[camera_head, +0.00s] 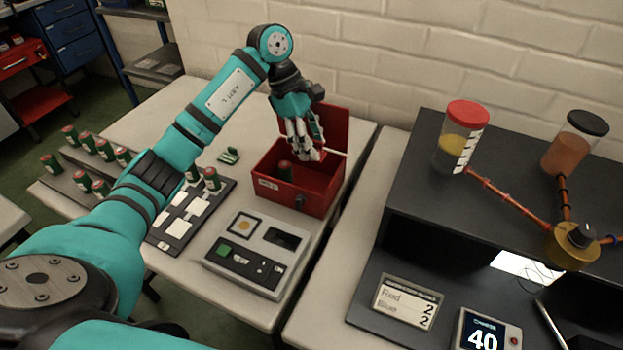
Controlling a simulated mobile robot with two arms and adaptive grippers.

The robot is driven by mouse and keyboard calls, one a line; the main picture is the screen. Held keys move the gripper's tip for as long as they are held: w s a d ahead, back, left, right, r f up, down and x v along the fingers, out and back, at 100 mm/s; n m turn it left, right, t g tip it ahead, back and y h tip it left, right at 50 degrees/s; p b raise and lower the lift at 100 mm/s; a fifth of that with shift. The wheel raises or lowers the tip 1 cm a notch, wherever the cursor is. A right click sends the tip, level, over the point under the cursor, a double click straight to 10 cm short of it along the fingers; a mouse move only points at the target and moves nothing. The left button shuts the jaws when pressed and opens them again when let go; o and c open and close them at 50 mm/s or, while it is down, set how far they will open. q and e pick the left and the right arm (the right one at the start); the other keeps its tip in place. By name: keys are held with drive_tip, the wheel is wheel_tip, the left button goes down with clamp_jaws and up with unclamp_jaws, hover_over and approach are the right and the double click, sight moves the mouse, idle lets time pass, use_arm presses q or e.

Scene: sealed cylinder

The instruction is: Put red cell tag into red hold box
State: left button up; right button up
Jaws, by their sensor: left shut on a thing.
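The red hold box (318,201) stands on the light table with its lid raised at the back and a small white label on its front. My left gripper (308,152) reaches down over the open box, fingers near the raised lid. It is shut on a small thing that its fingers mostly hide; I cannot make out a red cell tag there. My right gripper is not in view.
A grey device (285,285) with a green button and a dark board with white cards (172,243) lie in front. Several green cells with red tops (85,142) stand at the left. A dark bench with jars (460,135), a meter and a "Red 2, Blue 2" card (407,303) is at the right.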

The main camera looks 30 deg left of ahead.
use_arm(q)
wheel_tip(320, 180, down, 12)
drive_tip(key=shift+f+p, duration=0.1)
drive_tip(key=shift+p, duration=0.3)
drive_tip(key=o, duration=0.8)
drive_tip(key=shift+o, duration=0.2)
drive_tip(key=shift+r, duration=0.2)
drive_tip(key=shift+a+r, duration=0.15)
drive_tip(key=shift+r, duration=0.2)
drive_tip(key=b+v, duration=0.1)
drive_tip(key=v, duration=1)
drive_tip(key=shift+r, duration=0.1)
